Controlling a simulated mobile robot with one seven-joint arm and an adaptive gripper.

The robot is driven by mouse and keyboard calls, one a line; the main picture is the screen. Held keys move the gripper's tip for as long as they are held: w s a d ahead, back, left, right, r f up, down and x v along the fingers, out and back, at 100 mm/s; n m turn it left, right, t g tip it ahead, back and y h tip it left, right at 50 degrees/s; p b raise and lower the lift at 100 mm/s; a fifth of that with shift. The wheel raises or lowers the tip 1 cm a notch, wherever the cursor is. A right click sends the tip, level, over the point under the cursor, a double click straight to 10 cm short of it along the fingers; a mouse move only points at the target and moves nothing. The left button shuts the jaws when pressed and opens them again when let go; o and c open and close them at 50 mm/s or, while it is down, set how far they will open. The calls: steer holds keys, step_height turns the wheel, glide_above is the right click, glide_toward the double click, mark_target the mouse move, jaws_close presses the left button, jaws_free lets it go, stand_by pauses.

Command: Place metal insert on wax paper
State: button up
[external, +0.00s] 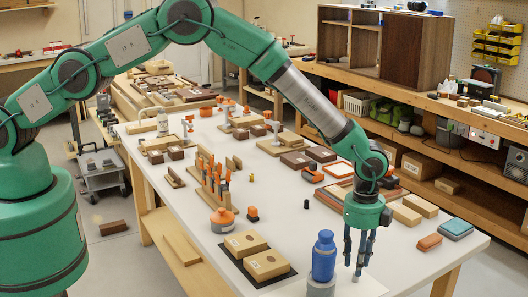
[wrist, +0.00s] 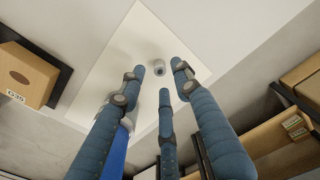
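The metal insert (wrist: 159,67) is a small grey ring-like cylinder. In the wrist view it stands on the pale wax paper (wrist: 125,45), in the space between my fingertips. My gripper (wrist: 161,76) has three blue-grey fingers, spread apart with visible gaps to the insert. In the external view my gripper (external: 357,268) points down over the front edge of the white table, with the wax paper (external: 372,288) under it. Whether the fingertips touch the paper is hard to tell.
A blue bottle (external: 323,257) stands close to the left of my gripper. Wooden blocks (external: 404,215), an orange block (external: 429,242) and a blue-grey box (external: 456,229) lie to the right. The table between is clear.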

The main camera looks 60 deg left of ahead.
step_height(320, 180, up, 8)
steer(key=shift+r, duration=0.15)
stand_by(0.3)
stand_by(0.5)
